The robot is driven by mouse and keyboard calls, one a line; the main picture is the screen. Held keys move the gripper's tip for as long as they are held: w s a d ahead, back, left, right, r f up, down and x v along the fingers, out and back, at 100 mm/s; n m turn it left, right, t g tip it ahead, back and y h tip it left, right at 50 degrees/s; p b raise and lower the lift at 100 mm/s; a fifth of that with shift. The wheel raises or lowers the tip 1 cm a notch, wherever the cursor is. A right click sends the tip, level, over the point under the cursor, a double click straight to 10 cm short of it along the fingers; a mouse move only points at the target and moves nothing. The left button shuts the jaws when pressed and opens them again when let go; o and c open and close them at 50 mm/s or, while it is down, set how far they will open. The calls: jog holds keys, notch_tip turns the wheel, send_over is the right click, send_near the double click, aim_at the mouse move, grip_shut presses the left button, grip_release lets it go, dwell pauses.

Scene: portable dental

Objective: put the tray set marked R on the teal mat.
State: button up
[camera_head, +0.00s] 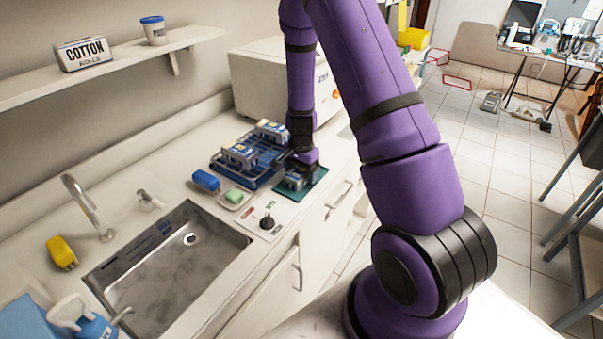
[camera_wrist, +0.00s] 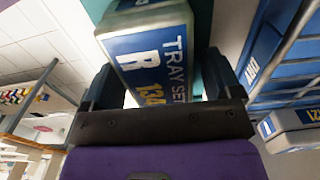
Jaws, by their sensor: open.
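The tray set marked R (camera_wrist: 150,62) is a pale box with a blue label reading "TRAY SET R" and a partly hidden number. In the wrist view it sits between the two dark fingers of my gripper (camera_wrist: 160,78), which are open on either side of it. In the head view the tray set (camera_head: 294,182) appears to rest on the teal mat (camera_head: 317,181), with my gripper (camera_head: 298,166) right over it. My gripper hides part of the box. The teal mat also shows beside the box in the wrist view (camera_wrist: 205,38).
A blue rack (camera_head: 262,178) with other tray sets (camera_head: 240,155) stands just left of the mat. A blue item (camera_head: 206,181), a green block (camera_head: 235,196) and a card with a dark knob (camera_head: 267,221) lie nearby. The sink (camera_head: 165,262) is nearer; a white cabinet (camera_head: 270,80) stands behind.

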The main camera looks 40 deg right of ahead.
jog(key=s+a+r+n+t, duration=0.1)
jog(key=a+r, duration=0.1)
jog(key=r, duration=0.9)
jog(key=s+a+r+n, duration=0.2)
jog(key=r, duration=0.9)
jog(key=s+a+r+n+t, duration=0.2)
jog(key=s+a+r+n, duration=0.2)
jog(key=s+r, duration=0.5)
jog(key=s+a+r+n+t, duration=0.2)
jog(key=s+a+r+n, duration=0.3)
jog(key=s, duration=0.9)
notch_tip(320, 180, up, 4)
jog(key=shift+s+f+n, duration=0.1)
jog(key=shift+s+n, duration=0.2)
jog(key=shift+n, duration=0.7)
